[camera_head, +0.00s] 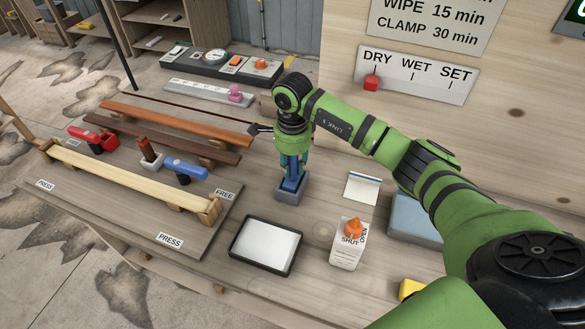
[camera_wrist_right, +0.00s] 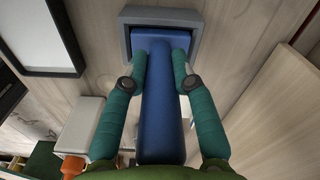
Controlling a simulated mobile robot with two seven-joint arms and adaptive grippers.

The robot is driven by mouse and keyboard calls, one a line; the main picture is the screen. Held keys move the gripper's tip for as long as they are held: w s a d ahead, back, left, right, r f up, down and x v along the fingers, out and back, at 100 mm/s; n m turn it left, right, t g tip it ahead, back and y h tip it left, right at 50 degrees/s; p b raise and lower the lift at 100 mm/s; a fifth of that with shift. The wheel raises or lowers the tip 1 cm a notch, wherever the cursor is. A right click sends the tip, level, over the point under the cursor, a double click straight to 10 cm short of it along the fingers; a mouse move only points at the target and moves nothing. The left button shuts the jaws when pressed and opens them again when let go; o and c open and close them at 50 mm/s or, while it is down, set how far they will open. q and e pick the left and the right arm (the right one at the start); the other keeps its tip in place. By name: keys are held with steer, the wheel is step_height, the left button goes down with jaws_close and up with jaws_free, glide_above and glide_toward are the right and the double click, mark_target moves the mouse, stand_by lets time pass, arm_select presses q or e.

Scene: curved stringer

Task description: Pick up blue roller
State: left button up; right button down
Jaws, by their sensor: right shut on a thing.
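The blue roller (camera_wrist_right: 157,90) stands upright in a small grey holder (camera_head: 291,190) on the workbench. It also shows in the head view (camera_head: 291,180), partly hidden by my right gripper (camera_head: 292,168). In the right wrist view, the two green fingers of my right gripper (camera_wrist_right: 158,62) are shut on the blue roller, one on each side. The roller's lower end is still inside the grey holder (camera_wrist_right: 190,20). My left gripper is not in view.
A black-rimmed tray (camera_head: 265,246) with a white inside lies in front of the holder. A white bottle (camera_head: 348,250) with an orange cap stands to the right. Wooden strips (camera_head: 176,124) and red and blue clamps (camera_head: 186,170) lie to the left.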

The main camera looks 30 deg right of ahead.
steer(key=shift+w+r, duration=0.1)
steer(key=shift+r, duration=0.25)
steer(key=r, duration=0.1)
steer(key=r+b, duration=0.2)
steer(key=shift+s+d+r, duration=0.15)
steer(key=shift+s+d, duration=0.15)
steer(key=shift+d, duration=0.05)
steer(key=s+d+r+b, duration=0.3)
steer(key=s+d+r, duration=0.3)
steer(key=s+d, duration=0.1)
steer(key=shift+s+r+b, duration=0.3)
steer(key=shift+s+r, duration=0.1)
steer(key=shift+s, duration=0.25)
stand_by(1.1)
